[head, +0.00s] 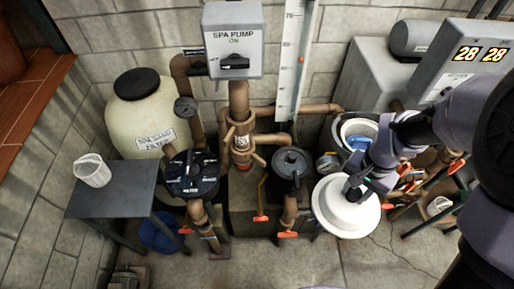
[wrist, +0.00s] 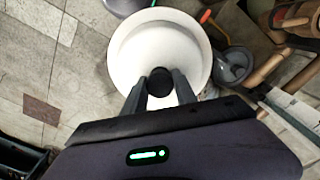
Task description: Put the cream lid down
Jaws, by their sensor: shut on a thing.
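The cream lid (head: 343,217) is a round, pale disc with a raised rim, right of centre in the head view. It fills the upper middle of the wrist view (wrist: 128,48). My gripper (head: 356,187) is shut on the lid's dark central knob, which shows between the two fingers in the wrist view (wrist: 160,88). The lid appears held in the air over the floor, but its exact height is hard to tell. An open round pale housing (head: 346,130) with something blue inside stands behind the lid, partly hidden by my arm.
A grey table (head: 112,190) at left bears a white basket (head: 92,170) at its back left; its front is bare. The sand filter (head: 140,110), black multiport valve (head: 192,174) and dark-lidded strainer (head: 291,165) stand between. Brown pipes with orange handles crowd the middle. Front floor is partly clear.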

